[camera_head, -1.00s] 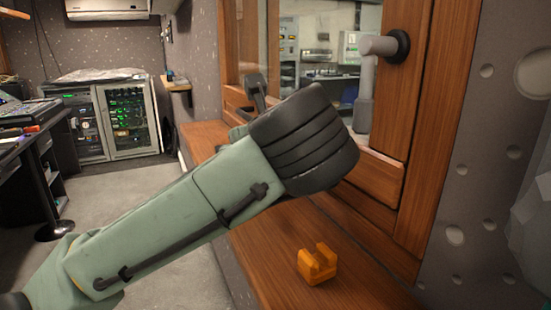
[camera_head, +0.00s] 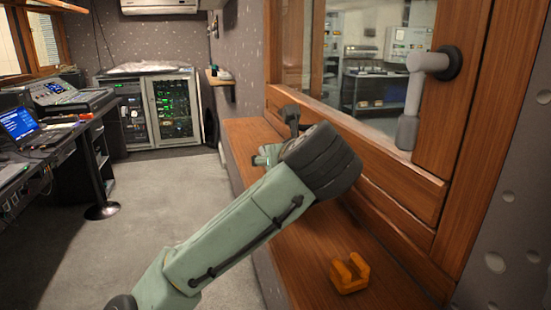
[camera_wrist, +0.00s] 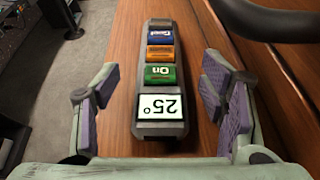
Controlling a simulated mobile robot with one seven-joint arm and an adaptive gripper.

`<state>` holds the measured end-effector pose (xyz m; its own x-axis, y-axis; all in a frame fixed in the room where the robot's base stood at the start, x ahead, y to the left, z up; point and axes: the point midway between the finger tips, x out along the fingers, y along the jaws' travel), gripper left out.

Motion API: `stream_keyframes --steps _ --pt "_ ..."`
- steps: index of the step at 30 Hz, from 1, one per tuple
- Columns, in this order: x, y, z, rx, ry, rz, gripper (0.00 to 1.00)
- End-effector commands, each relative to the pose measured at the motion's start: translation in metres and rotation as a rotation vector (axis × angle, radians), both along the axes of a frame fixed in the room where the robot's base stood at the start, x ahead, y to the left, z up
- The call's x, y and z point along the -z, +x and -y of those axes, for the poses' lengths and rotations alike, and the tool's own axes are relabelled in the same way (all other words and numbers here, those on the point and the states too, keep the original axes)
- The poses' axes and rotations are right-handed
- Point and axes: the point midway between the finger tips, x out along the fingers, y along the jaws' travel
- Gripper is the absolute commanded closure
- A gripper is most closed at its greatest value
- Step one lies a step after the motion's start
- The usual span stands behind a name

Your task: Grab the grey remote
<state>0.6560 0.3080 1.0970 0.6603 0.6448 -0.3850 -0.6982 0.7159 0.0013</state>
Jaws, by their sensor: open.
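The grey remote (camera_wrist: 158,80) lies lengthwise on the brown wooden ledge in the wrist view. It carries a lit "25°" display at its near end, then a green "On" button, an orange button and a blue button. My gripper (camera_wrist: 160,95) is open, its purple-padded fingers on either side of the remote's near half, with space on both sides. In the head view my gripper (camera_head: 277,140) is over the ledge, partly hidden behind my wrist. The remote cannot be made out there.
The wooden ledge (camera_head: 315,245) runs below a window. An orange notched block (camera_head: 350,273) sits on its near part. A grey window handle (camera_head: 414,95) juts out above. A desk with a laptop (camera_head: 22,125) stands left; the grey floor (camera_head: 150,220) between is open.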

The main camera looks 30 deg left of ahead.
Motion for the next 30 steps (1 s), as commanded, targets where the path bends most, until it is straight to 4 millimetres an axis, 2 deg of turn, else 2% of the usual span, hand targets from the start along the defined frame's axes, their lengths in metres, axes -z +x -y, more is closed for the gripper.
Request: stream_keyframes --steps 4,12,30 --pt "0.0043 0.0106 -0.0102 -0.001 -0.001 0.001 0.35" --pt "0.0060 0.0123 -0.0114 0.001 0.001 0.002 0.36" --pt "0.0056 0.0122 -0.0112 0.001 0.000 0.002 0.76"
